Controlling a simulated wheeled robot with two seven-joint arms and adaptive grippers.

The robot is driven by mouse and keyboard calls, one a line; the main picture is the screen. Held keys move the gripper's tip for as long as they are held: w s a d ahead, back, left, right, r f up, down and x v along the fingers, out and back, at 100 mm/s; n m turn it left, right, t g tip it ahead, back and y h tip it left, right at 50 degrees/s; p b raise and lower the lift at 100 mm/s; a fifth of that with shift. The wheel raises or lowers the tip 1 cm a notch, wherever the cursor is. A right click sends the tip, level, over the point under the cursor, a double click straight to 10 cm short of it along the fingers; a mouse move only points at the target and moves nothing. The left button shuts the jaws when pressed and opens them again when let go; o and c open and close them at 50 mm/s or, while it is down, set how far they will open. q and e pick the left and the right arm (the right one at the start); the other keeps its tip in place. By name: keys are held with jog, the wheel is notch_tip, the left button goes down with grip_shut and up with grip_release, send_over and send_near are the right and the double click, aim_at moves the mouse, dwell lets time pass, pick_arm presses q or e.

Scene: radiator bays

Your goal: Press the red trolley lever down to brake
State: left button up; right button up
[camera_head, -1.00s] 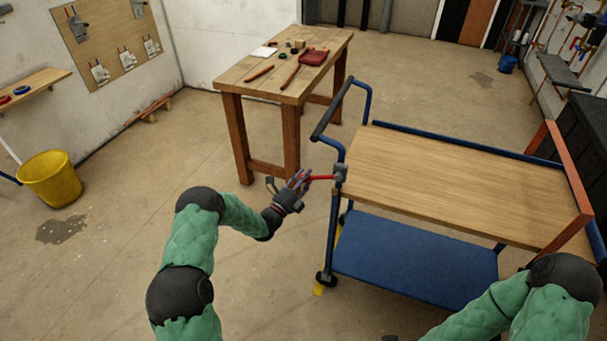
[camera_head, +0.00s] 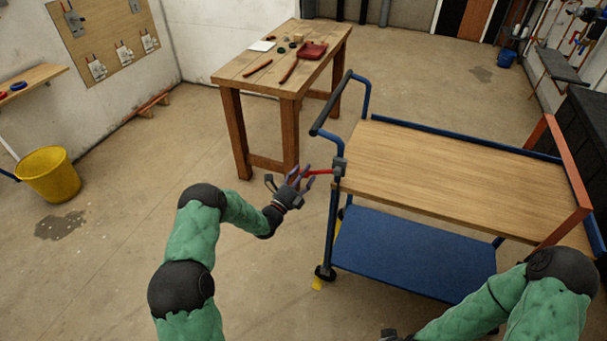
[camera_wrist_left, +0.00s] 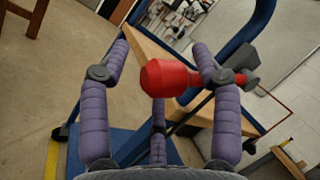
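The blue-framed trolley (camera_head: 440,185) stands at the right, with a wooden top and a blue lower shelf (camera_head: 410,250). Its red lever (camera_head: 320,172) sticks out leftward from a grey bracket on the near-left post and looks roughly level. My left gripper (camera_head: 300,178) is at the lever's free end with its fingers spread. In the left wrist view, the lever's red knob (camera_wrist_left: 168,77) lies between the open fingers (camera_wrist_left: 160,52), close to the right one; contact cannot be told. My right gripper (camera_head: 390,335) barely shows at the bottom edge, and its fingers are hidden.
A wooden workbench (camera_head: 253,82) with tools stands behind the lever. A yellow bucket (camera_head: 48,176) stands at the far left.

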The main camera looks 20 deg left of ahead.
pick_arm(q)
jog(key=v, duration=1.2)
jog(key=shift+d, duration=0.1)
